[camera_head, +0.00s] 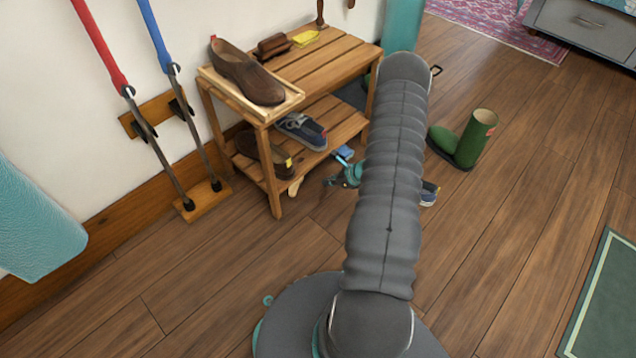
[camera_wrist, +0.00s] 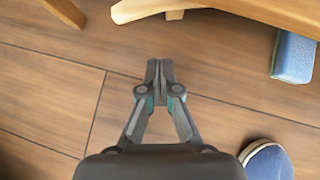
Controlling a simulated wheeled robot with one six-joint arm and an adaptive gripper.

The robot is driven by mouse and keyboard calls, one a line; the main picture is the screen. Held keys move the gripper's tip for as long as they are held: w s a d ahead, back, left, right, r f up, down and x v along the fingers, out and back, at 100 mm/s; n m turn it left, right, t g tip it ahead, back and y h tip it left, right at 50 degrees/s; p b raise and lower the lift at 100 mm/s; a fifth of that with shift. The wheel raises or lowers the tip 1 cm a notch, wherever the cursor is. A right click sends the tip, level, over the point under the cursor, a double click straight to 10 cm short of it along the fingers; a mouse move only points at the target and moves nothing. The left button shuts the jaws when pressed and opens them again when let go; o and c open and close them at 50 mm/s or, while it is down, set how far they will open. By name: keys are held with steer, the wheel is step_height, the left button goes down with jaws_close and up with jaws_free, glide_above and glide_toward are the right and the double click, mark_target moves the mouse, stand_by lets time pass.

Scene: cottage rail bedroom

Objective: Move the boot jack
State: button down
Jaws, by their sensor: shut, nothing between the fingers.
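A pale wooden piece with a rounded end, which looks like the boot jack (camera_wrist: 140,9), lies at the top edge of the wrist view. Only part of it shows, with a small block under it. In the head view a pale wooden tip (camera_head: 295,187) shows on the floor by the bench's front leg; the rest is hidden under the shelf. My gripper (camera_wrist: 160,68) is shut and empty above the floorboards, apart from the wooden piece. In the head view my gripper (camera_head: 332,181) shows only partly, beside my arm.
A slatted shoe bench (camera_head: 338,52) stands over the wooden piece, holding shoes. A blue block (camera_wrist: 293,57) and a blue shoe (camera_wrist: 265,161) lie to the right of my gripper. A green boot (camera_head: 468,143) stands farther right. Bare floor lies in front of the bench.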

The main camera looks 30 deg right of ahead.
steer(key=v, duration=0.3)
steer(key=shift+s+d+r, duration=0.1)
steer(key=shift+s+r, duration=0.05)
steer(key=shift+r, duration=0.05)
steer(key=s+a+r+n+g, duration=0.1)
steer(key=a+r+n, duration=0.45)
steer(key=r, duration=0.45)
steer(key=s+a+r+n+g, duration=0.1)
steer(key=a+r+n+g, duration=0.1)
steer(key=a+r+n, duration=0.65)
steer(key=a+r+n+g, duration=0.15)
steer(key=a+r, duration=0.25)
steer(key=r, duration=0.8)
steer(key=s+a+r+n+t+h, duration=0.1)
steer(key=s+a+r+n+h, duration=0.1)
steer(key=s+a+r+n, duration=0.2)
steer(key=s+a+r+n+t+h, duration=0.1)
steer(key=s+a+r+n+h, duration=0.2)
steer(key=s+r+n, duration=0.7)
steer(key=shift+s+a+r, duration=0.4)
steer(key=shift+s+r, duration=1.2)
steer(key=shift+s, duration=2.55)
steer(key=shift+t, duration=0.25)
